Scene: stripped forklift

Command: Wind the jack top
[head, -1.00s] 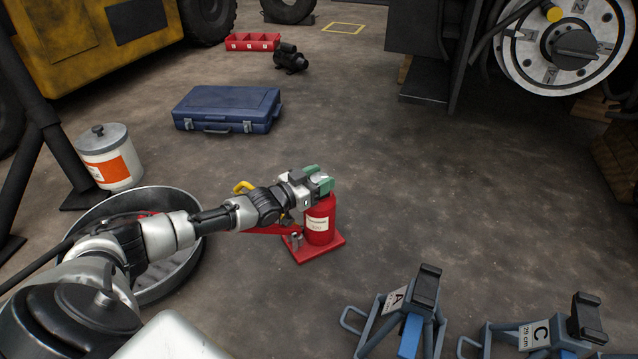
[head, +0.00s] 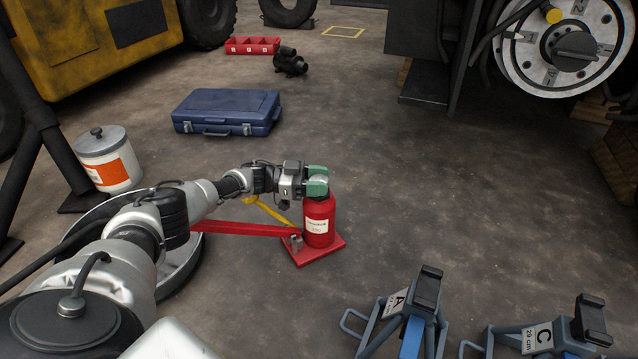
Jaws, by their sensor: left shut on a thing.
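The red bottle jack (head: 319,224) stands upright on its red base plate near the middle of the head view. A long red handle (head: 245,229) reaches left from its base. My left gripper (head: 318,180), with green fingertips, is at the top of the jack and shut on the jack top, which its fingers mostly hide. My right gripper is not in view.
A blue case (head: 227,110) lies behind. The floor right of the jack is clear.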

